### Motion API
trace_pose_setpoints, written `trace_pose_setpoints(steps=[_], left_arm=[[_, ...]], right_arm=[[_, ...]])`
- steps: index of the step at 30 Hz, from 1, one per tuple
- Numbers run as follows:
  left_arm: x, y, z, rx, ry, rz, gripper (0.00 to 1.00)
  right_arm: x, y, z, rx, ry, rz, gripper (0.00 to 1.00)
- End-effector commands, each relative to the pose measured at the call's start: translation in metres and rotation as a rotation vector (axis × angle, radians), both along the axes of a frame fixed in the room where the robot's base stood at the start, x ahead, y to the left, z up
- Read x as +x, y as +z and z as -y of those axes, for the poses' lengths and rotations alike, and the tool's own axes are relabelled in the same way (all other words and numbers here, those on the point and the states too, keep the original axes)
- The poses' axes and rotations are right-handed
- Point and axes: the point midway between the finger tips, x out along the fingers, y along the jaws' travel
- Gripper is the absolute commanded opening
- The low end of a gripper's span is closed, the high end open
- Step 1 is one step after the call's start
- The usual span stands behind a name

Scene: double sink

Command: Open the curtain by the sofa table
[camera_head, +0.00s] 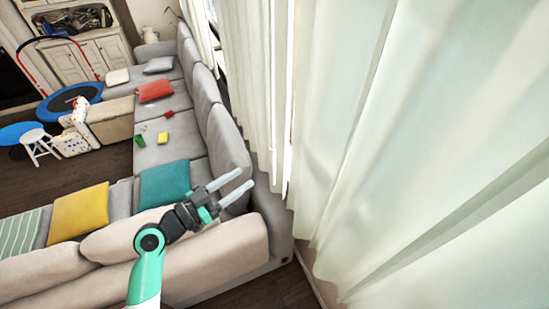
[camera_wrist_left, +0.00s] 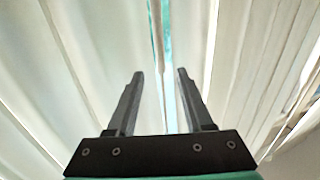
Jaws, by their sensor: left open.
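A pale, sheer curtain (camera_head: 425,130) fills the right side of the head view. A second curtain panel (camera_head: 258,85) hangs left of it, with a narrow bright gap between them. My left gripper (camera_head: 240,188) is open and empty, above the sofa's back corner and left of the panels' edges. In the left wrist view its two fingers (camera_wrist_left: 160,75) point at hanging curtain folds (camera_wrist_left: 100,50), with a thin bluish strip between the fingers. I cannot tell whether the fingertips touch the fabric. No sofa table can be made out. My right gripper is not in view.
A grey corner sofa (camera_head: 225,150) with teal (camera_head: 163,184) and yellow (camera_head: 78,211) cushions stands left of the curtains, close to my left arm. A strip of dark floor (camera_head: 270,292) is free at the bottom. A small trampoline (camera_head: 70,101) is farther back.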

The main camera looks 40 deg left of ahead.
Motion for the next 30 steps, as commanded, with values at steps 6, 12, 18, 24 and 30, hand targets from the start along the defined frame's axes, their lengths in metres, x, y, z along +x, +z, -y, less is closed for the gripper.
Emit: trace_pose_setpoints(steps=[6,12,18,24,30], left_arm=[[0.022,0.004,0.003,0.001,-0.005,0.000,0.51],[0.067,0.004,0.008,0.001,-0.007,0.000,0.51],[0.104,0.003,0.011,0.001,-0.005,0.001,0.51],[0.116,0.002,0.012,0.002,-0.003,0.001,0.51],[0.116,0.002,0.012,0.002,-0.002,0.001,0.51]], right_arm=[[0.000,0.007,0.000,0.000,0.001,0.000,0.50],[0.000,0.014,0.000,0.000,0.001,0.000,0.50],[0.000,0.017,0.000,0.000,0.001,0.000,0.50],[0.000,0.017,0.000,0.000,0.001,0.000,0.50],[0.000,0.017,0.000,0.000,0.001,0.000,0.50]])
